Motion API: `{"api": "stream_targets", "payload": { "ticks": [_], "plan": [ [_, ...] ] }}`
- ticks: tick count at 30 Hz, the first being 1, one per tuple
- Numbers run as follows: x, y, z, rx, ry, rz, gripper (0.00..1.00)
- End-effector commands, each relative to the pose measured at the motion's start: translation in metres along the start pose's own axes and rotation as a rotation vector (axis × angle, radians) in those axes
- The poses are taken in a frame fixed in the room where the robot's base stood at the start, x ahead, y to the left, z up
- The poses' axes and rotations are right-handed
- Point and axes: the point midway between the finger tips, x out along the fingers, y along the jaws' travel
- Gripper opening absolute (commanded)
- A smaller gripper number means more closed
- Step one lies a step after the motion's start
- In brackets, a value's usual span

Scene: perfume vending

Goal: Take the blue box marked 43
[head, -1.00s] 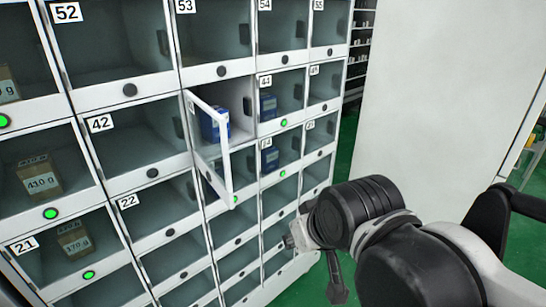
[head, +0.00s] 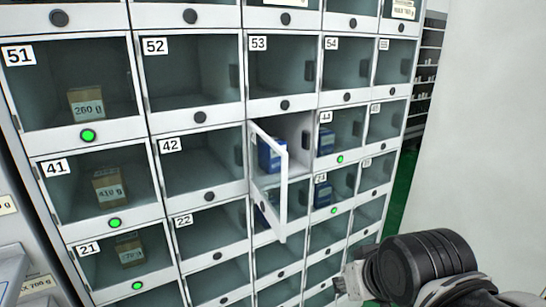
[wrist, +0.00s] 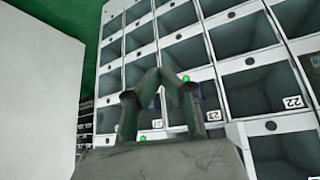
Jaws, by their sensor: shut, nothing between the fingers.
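The blue box (head: 271,154) stands upright inside the compartment below number 53 in the head view. The compartment's white-framed door (head: 283,190) is swung open toward me and hides part of the opening. I cannot read a number on this box or its compartment. My gripper (wrist: 160,75) shows in the wrist view with its fingers closed together and empty, in front of the lower compartments. In the head view, my arm is at the lower right, apart from and below the box and the open door.
Blue boxes stand in closed compartment 44 (head: 325,138) and the one below it (head: 322,194). Brown boxes stand in compartments 51 (head: 87,103), 41 (head: 110,186) and 21 (head: 128,250). Several lit green lights mark doors. A white wall (head: 480,130) stands at the right.

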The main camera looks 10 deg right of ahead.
Motion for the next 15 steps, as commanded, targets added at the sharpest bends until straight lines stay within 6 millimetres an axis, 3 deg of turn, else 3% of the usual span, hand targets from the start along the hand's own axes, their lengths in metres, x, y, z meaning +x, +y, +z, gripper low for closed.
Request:
{"api": "stream_targets", "payload": {
  "ticks": [9, 15],
  "plan": [
    [0.0000, 0.0000, 0.0000, 0.000, 0.000, 0.000, 0.00],
    [0.0000, 0.0000, 0.0000, 0.000, 0.000, 0.000, 0.25]
  ]
}}
